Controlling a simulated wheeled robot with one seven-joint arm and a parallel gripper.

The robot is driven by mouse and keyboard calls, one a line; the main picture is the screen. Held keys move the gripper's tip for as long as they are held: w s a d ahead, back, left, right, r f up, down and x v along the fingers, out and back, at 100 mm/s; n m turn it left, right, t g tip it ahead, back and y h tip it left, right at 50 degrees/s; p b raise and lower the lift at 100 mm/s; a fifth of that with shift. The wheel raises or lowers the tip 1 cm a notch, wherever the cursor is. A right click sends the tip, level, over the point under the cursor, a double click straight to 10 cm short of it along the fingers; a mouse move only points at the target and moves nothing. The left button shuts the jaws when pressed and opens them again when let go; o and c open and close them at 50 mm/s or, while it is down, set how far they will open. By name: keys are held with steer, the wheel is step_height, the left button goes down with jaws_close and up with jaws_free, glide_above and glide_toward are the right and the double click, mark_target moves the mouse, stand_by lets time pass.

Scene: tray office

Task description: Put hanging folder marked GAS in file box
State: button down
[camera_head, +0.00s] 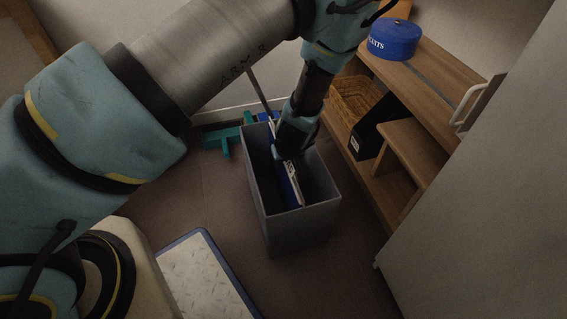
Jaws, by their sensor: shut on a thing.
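A grey open-topped file box (292,233) stands on the floor in the middle of the head view. My gripper (287,155) points down at the box's opening and is shut on a blue hanging folder (285,187). The folder stands roughly upright between the box's walls, with a pale tab or edge along its top. The lettering on the tab is too small for me to read surely. The folder's lower part is hidden inside the box, so I cannot tell whether it touches the bottom.
A wooden shelf unit (435,85) stands right of the box, with a round blue tin (394,40), a wicker basket (354,98) and a black file holder (377,125). A blue-edged pale board (205,280) is at front left.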

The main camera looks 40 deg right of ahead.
steer(key=c, duration=0.8)
jaws_free()
steer(key=shift+o, duration=0.2)
steer(key=p+v, duration=0.4)
steer(key=v, duration=0.8)
steer(key=shift+r, duration=0.1)
